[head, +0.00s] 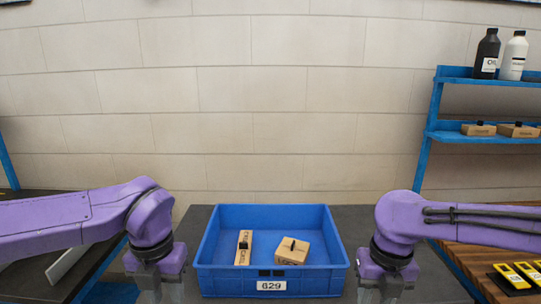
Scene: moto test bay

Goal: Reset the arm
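My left arm (60,222) comes in from the left and bends down at the wrist. Its gripper (158,290) hangs left of the blue crate (218,284), apart from it, at the bottom edge of the view. My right arm (440,222) comes in from the right. Its gripper (381,290) hangs right of the crate, also apart from it. The fingertips of both grippers are cut off by the lower edge, so their opening is hidden. Nothing held shows in either gripper.
The crate, labelled 629, stands on a dark table (350,225) and holds a narrow carton (244,245) and a wider carton (291,250). A blue shelf (470,136) with bottles and boxes stands at right. Yellow devices (513,275) lie on the wooden bench (470,262).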

